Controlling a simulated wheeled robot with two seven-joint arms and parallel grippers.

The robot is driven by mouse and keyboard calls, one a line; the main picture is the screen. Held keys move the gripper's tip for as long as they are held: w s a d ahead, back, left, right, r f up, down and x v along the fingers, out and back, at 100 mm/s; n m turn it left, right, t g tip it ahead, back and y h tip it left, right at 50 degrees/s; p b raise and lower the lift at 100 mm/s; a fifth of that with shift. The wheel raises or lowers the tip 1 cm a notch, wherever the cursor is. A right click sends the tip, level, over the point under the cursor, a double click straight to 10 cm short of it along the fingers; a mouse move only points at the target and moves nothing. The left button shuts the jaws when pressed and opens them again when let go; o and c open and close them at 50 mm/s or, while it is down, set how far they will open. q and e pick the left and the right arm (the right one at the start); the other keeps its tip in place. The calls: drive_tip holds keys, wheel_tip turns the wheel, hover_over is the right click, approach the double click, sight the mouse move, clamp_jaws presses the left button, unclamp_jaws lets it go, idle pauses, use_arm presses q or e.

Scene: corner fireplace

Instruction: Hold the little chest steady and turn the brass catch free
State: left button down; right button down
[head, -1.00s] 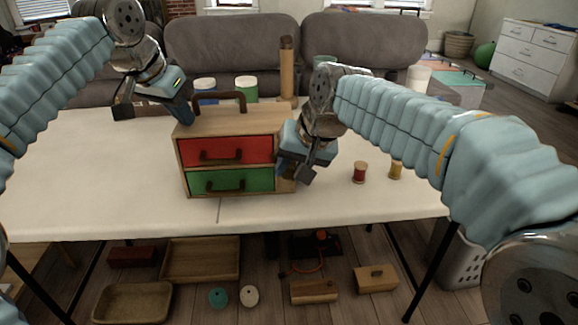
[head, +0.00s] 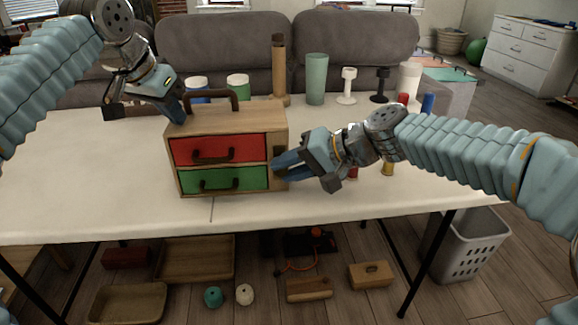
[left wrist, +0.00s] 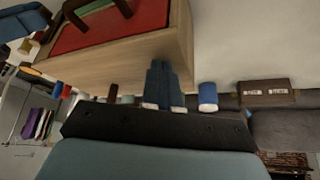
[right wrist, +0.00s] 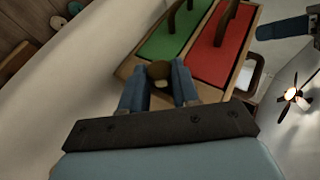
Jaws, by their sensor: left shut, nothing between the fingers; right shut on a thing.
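The little chest (head: 230,118) is a wooden box with a red drawer, a green drawer below it and a dark top handle. It stands upright on the white table. My right gripper (head: 277,169) is at the right end of the chest's front. In the right wrist view, its fingers (right wrist: 160,82) are shut on the brass catch (right wrist: 158,70), a small brownish round piece; its exact turn is hard to tell. My left gripper (head: 179,118) is shut and empty, fingertips against the chest's left side near the top. The left wrist view shows its closed fingers (left wrist: 163,80) at the wood.
Blue-labelled and green-labelled jars (head: 238,86), a tall wooden cylinder (head: 279,70) and a green cup (head: 316,80) stand behind the chest. Spools (head: 388,168) sit right of it, partly behind my right arm. The table's front left (head: 90,205) is clear.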

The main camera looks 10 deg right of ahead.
use_arm(q)
drive_tip(key=shift+f, duration=0.3)
use_arm(e)
drive_tip(key=shift+f, duration=0.1)
drive_tip(key=c, duration=0.8)
unclamp_jaws()
drive_tip(key=v, duration=1.2)
drive_tip(key=shift+d, duration=0.1)
